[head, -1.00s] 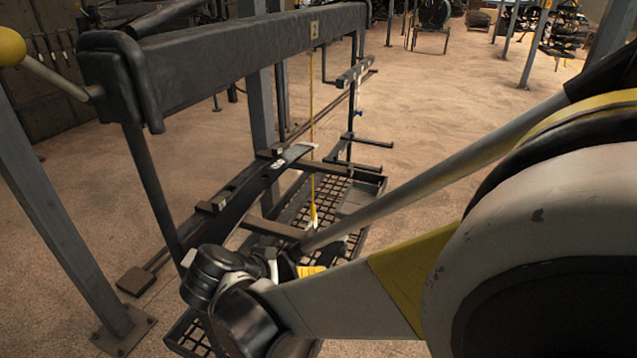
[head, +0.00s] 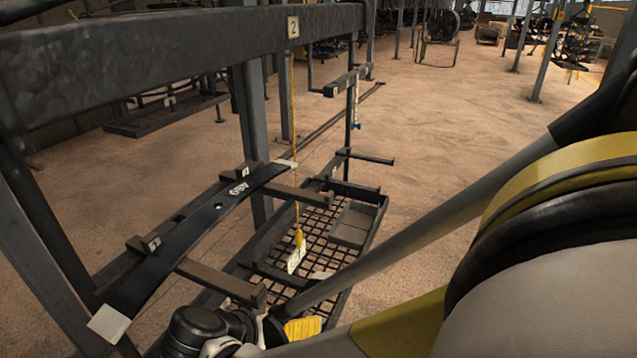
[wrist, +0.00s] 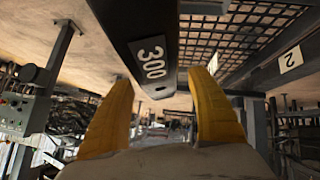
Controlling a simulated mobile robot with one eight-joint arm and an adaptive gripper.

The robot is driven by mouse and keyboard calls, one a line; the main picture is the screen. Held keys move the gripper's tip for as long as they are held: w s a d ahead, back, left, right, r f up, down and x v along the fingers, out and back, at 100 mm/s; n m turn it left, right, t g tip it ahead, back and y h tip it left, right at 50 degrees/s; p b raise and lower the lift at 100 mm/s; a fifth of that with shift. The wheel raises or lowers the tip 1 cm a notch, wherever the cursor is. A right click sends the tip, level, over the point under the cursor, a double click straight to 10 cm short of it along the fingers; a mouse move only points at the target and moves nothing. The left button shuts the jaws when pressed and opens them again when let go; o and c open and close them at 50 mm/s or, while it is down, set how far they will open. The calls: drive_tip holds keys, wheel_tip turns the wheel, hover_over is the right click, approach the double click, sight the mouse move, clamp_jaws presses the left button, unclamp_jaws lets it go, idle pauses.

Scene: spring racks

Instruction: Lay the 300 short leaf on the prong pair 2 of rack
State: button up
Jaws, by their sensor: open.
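In the head view a long dark leaf (head: 205,215) with pale ends and a small white marking lies across two prongs (head: 215,281) of the rack, below its top beam (head: 170,52). The beam carries a plate reading 2 (head: 292,27). In the wrist view a dark leaf marked 300 (wrist: 127,22) shows between and beyond the yellow fingers of my gripper (wrist: 163,85). The fingers are open and spread; contact with the leaf cannot be told. I cannot tell whether both views show the same leaf. In the head view my fingers are mostly hidden at the bottom.
A mesh tray (head: 318,232) lies low under the prongs. A yellow cord (head: 294,130) hangs from the beam to a pale tag (head: 296,260). Another small bar with prongs (head: 345,80) stands farther back. The floor to the right is open.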

drive_tip(key=shift+s, duration=0.15)
drive_tip(key=shift+c, duration=0.4)
clamp_jaws()
drive_tip(key=shift+r, duration=0.1)
